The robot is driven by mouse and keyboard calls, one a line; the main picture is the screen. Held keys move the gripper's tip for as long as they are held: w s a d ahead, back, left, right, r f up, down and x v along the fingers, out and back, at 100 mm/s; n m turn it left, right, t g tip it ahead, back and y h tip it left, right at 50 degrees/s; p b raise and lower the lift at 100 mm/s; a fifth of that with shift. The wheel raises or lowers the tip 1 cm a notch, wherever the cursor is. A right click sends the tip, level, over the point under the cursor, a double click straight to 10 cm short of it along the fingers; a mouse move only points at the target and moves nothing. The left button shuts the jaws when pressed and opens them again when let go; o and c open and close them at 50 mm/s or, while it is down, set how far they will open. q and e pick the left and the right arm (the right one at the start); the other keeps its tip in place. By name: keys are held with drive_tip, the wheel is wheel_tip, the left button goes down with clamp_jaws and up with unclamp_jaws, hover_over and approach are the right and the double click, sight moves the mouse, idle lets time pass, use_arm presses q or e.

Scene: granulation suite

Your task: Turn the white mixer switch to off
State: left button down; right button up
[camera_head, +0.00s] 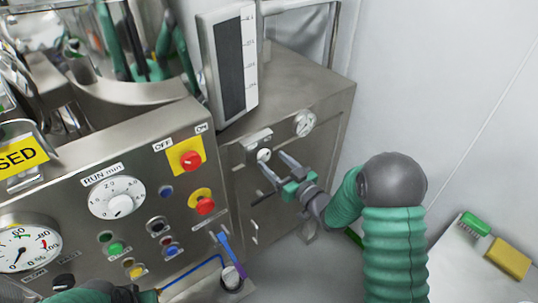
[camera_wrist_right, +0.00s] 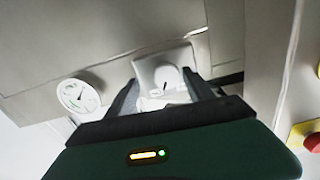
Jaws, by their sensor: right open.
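The white switch knob (camera_head: 263,155) sits on a small plate on the front of the steel cabinet at centre right. In the right wrist view the white knob (camera_wrist_right: 168,74) shows on its light square plate, ahead of the fingers. My right gripper (camera_head: 273,163) is open, with its fingers pointing at the switch from the right and below. In the wrist view its two dark fingers (camera_wrist_right: 163,90) stand on either side of the knob's plate. Contact cannot be told. My left arm shows only partly at the bottom left, and its gripper (camera_head: 125,293) is mostly cut off.
A dial gauge (camera_head: 304,123) is right of the switch, also in the wrist view (camera_wrist_right: 78,95). The control panel (camera_head: 130,215) with red knobs (camera_head: 191,160) and a timer dial (camera_head: 117,198) stands left.

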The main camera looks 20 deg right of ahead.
sight(263, 159)
drive_tip(key=shift+w+r, duration=0.15)
drive_tip(key=shift+w, duration=0.35)
drive_tip(key=shift+a+r, duration=0.1)
drive_tip(key=shift+w+a, duration=0.1)
drive_tip(key=shift+a, duration=0.25)
drive_tip(key=shift+w+a, duration=0.1)
drive_tip(key=shift+a, duration=0.25)
drive_tip(key=shift+w+a, duration=0.2)
drive_tip(key=shift+a, duration=0.15)
drive_tip(key=shift+w+a, duration=0.1)
drive_tip(key=shift+a, duration=0.1)
drive_tip(key=shift+c, duration=2)
drive_tip(key=shift+d, duration=0.7)
drive_tip(key=c, duration=0.7)
drive_tip(key=shift+f, duration=0.2)
clamp_jaws()
use_arm(q)
drive_tip(key=shift+s+a+r, duration=0.15)
drive_tip(key=shift+a+r, duration=0.1)
drive_tip(key=shift+a, duration=0.15)
use_arm(e)
drive_tip(key=shift+a, duration=0.3)
